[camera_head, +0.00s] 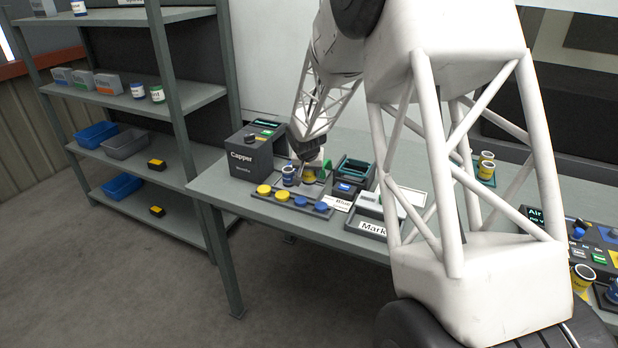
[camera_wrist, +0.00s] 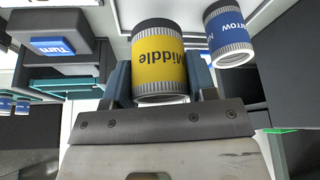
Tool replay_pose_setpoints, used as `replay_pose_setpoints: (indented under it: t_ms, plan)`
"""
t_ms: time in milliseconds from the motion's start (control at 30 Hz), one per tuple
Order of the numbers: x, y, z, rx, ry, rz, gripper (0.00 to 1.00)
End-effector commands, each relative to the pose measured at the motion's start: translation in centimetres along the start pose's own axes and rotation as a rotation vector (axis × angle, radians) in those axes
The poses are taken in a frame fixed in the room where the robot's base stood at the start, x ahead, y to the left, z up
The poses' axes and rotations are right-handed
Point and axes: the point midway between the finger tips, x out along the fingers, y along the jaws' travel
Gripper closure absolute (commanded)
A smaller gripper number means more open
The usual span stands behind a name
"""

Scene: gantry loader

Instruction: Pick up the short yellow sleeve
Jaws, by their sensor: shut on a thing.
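In the wrist view a yellow sleeve (camera_wrist: 158,62) with grey ribbed end bands and the label "Middle" sits between the two fingers of my gripper (camera_wrist: 159,82). The gripper is shut on it. A blue sleeve (camera_wrist: 229,36) labelled "Narrow" stands just to the right, apart from the yellow one. In the head view my gripper (camera_head: 308,164) is low over the bench beside the Capper, and the sleeve in it is too small to make out clearly. The blue sleeve (camera_head: 288,175) stands there to its left.
The dark Capper box (camera_head: 250,155) stands left of my gripper. Yellow discs (camera_head: 264,190) and blue discs (camera_head: 320,206) lie along the bench's front edge. A dark open-topped box (camera_head: 355,170) and a blue-buttoned unit (camera_head: 345,188) stand to the right. A shelf rack (camera_head: 150,100) is at left.

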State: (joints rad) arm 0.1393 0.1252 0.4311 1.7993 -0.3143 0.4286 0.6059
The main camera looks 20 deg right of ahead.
Motion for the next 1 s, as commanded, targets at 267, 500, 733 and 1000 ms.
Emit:
replay_pose_setpoints:
  t_ms: [267, 500, 733, 1000]
  plan:
    - [-1.6, 1.2, 3.3, -0.001, -0.003, 0.001, 0.81]
    - [-3.2, 2.4, 6.4, 0.0, -0.002, 0.0, 0.81]
    - [-4.7, 3.4, 9.3, -0.001, -0.002, 0.001, 0.81]
    - [-6.1, 4.4, 11.9, -0.001, -0.003, 0.001, 0.81]
